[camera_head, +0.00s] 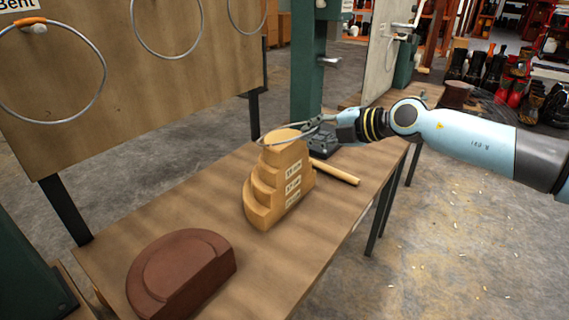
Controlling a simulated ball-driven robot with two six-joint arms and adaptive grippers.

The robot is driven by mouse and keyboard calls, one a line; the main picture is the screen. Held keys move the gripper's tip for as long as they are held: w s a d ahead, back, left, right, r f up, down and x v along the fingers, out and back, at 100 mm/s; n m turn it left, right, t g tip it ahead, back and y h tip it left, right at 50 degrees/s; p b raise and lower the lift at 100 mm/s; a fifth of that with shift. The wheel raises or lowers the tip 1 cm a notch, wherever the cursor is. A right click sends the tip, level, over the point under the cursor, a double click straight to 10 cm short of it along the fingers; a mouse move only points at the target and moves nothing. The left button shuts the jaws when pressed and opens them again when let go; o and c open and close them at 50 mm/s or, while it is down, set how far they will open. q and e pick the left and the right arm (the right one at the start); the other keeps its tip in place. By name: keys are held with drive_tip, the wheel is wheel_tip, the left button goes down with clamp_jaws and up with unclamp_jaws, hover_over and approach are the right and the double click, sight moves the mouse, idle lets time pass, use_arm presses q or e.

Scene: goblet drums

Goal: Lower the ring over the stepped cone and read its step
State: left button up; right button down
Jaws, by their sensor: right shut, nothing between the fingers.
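The stepped cone (262,200) is a pale wooden half-cone with rounded steps. It stands upright on the workbench, and its flat labelled face is turned right; the labels are too small to read surely. A thin metal ring (260,141) lies at the cone's top, around or on its uppermost part; I cannot tell which. My right gripper (314,126) reaches in from the right, just beside the cone's top at the ring's right side. It is shut with nothing between its fingers. Whether it touches the ring is unclear. My left gripper is not in view.
A brown stepped half-round block (180,275) lies at the bench's front left. A wooden handle (336,172) lies right of the cone. A board (140,75) with several hanging rings stands behind left. The bench (255,285) is clear in front of the cone.

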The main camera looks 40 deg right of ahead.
drive_tip(key=r+t+b, duration=0.1)
drive_tip(key=b, duration=0.1)
drive_tip(key=shift+b, duration=0.3)
idle(0.3)
